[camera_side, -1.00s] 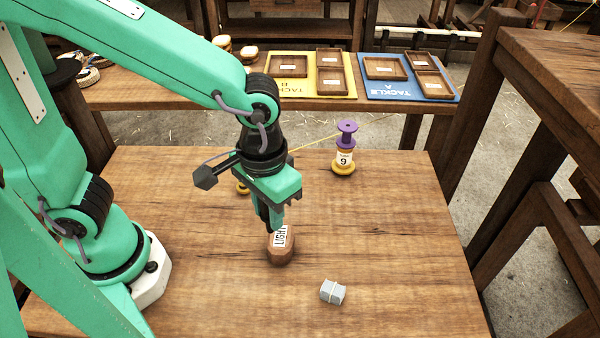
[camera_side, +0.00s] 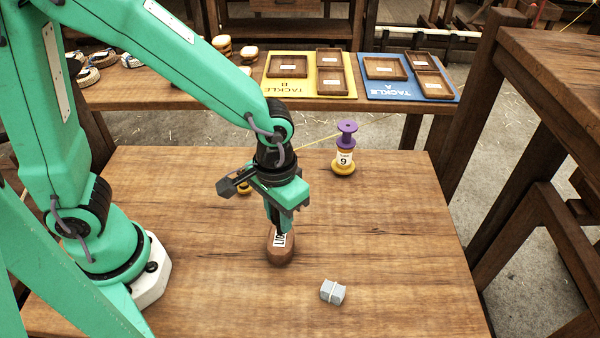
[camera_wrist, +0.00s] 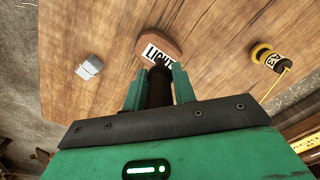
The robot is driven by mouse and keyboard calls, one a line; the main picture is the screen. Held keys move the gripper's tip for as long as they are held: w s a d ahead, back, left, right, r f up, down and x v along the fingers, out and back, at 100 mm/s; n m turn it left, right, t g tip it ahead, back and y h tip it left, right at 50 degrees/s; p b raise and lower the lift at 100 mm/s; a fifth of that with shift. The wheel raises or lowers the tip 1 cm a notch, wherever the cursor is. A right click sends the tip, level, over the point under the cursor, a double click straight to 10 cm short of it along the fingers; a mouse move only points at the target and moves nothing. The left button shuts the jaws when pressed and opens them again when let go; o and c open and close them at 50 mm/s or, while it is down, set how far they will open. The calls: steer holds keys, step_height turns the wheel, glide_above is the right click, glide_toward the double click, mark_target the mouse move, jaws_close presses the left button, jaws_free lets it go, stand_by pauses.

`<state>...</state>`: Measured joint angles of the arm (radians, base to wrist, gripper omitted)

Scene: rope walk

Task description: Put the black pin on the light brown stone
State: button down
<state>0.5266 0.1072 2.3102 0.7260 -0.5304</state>
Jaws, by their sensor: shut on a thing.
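The brown stone (camera_side: 281,252) with a white label reading LIGHT sits on the wooden table in the side view. It also shows at the top of the wrist view (camera_wrist: 178,46). My gripper (camera_side: 281,226) points down at the stone, its tips in front of part of the label. In the wrist view, my gripper (camera_wrist: 159,76) is shut on the black pin (camera_wrist: 160,88), a dark cylinder between the fingers. The pin is hardly visible in the side view. I cannot tell whether its lower end touches the stone.
A grey block (camera_side: 332,292) lies in front to the right. A purple-topped spool (camera_side: 345,150) marked 9 stands at the back right. A yellow spool marked A3 (camera_wrist: 270,57) has a cord running from it.

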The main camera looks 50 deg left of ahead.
steer(key=shift+f, duration=0.25)
steer(key=shift+f, duration=0.15)
steer(key=c, duration=1.1)
jaws_free()
steer(key=shift+c, duration=0.2)
steer(key=shift+r, duration=0.2)
step_height(320, 180, up, 12)
